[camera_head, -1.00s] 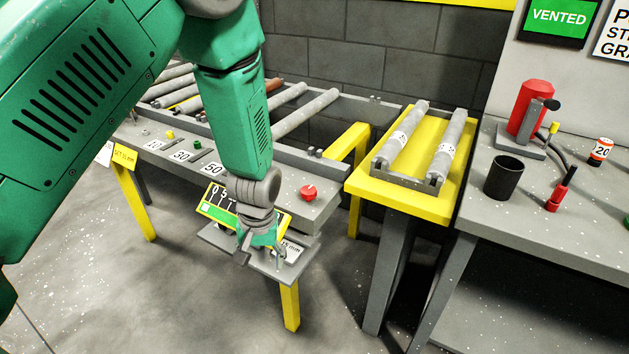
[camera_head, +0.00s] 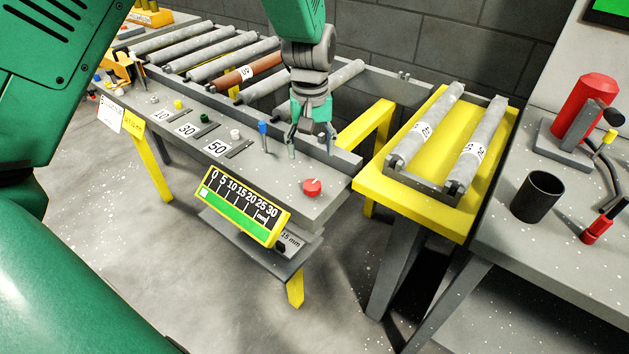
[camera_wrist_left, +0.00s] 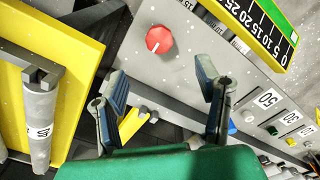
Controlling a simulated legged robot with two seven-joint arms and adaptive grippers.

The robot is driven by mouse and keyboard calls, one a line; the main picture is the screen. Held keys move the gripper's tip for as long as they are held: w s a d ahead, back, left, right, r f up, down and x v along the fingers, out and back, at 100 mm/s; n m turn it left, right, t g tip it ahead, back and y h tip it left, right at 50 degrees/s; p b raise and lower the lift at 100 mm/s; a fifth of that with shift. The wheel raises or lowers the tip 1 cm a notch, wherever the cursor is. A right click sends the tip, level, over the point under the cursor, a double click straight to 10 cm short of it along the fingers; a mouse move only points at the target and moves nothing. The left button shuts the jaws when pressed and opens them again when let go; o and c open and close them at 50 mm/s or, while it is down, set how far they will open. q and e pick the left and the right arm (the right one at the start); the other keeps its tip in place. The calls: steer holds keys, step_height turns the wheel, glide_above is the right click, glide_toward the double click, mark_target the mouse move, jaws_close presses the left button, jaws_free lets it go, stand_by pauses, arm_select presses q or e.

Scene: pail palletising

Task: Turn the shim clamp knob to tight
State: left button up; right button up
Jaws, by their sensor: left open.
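A red round knob (camera_head: 312,187) with a small white mark sits near the right end of the grey conveyor side panel. In the head view its mark points to the upper right. The knob also shows in the left wrist view (camera_wrist_left: 159,39), beyond the fingertips and apart from them. My left gripper (camera_head: 311,147) hangs over the panel just behind the knob, fingers spread, with nothing between them. In the left wrist view, the open fingers (camera_wrist_left: 162,84) stand on either side of the line to the knob. My right gripper is not in view.
A green-and-black scale plate (camera_head: 240,205) hangs on the panel front, above a small shelf labelled 15 mm (camera_head: 265,249). A blue-topped peg (camera_head: 263,136) stands left of the gripper. A yellow roller stand (camera_head: 410,195) is to the right.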

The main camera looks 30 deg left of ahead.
mark_target(312, 184)
arm_select(q)
step_height(312, 184, down, 11)
steer(key=shift+w+b, duration=0.1)
steer(key=shift+b, duration=0.45)
steer(key=c, duration=1.1)
